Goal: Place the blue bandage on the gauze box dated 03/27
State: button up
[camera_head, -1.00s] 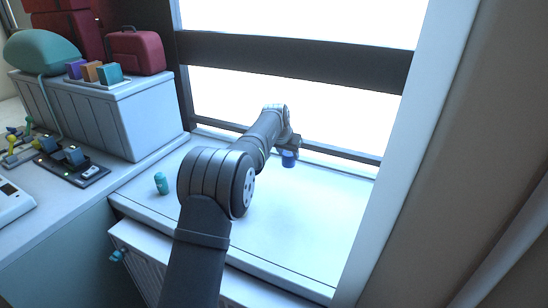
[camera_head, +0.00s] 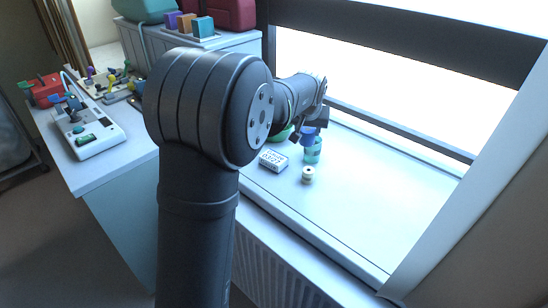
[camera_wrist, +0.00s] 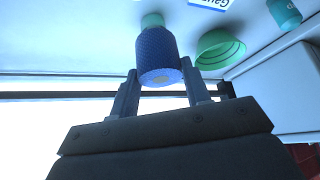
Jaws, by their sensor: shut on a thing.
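The blue bandage (camera_head: 310,134) is a textured blue roll. My gripper (camera_wrist: 160,70) is shut on the bandage, which shows between the fingers in the wrist view (camera_wrist: 158,50). In the head view it is held just above or in front of a teal-green container (camera_head: 312,153); I cannot tell whether they touch. A white gauze box (camera_head: 273,160) lies on the sill, to the left of and nearer than the bandage. Its printed date is too small to read surely. Part of a "Gauze" label (camera_wrist: 209,4) shows at the top of the wrist view.
A small pale roll (camera_head: 307,175) stands near the box. A green bowl (camera_head: 281,135) is partly hidden behind my arm; it is clear in the wrist view (camera_wrist: 220,48). A teal cylinder (camera_wrist: 285,14) is at upper right there. The sill's right part (camera_head: 385,200) is clear.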

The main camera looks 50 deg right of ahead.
jog(key=shift+w+a, duration=0.2)
jog(key=shift+a, duration=0.35)
jog(key=shift+w+a+f, duration=0.1)
jog(key=shift+w+a, duration=0.1)
jog(key=shift+w, duration=0.1)
send_over(273, 158)
notch_tip(273, 158, down, 7)
jog(key=shift+s+r, duration=0.1)
jog(key=shift+s, duration=0.05)
jog(key=shift+f, duration=1.95)
jog(key=shift+f, duration=0.1)
jog(key=o, duration=1)
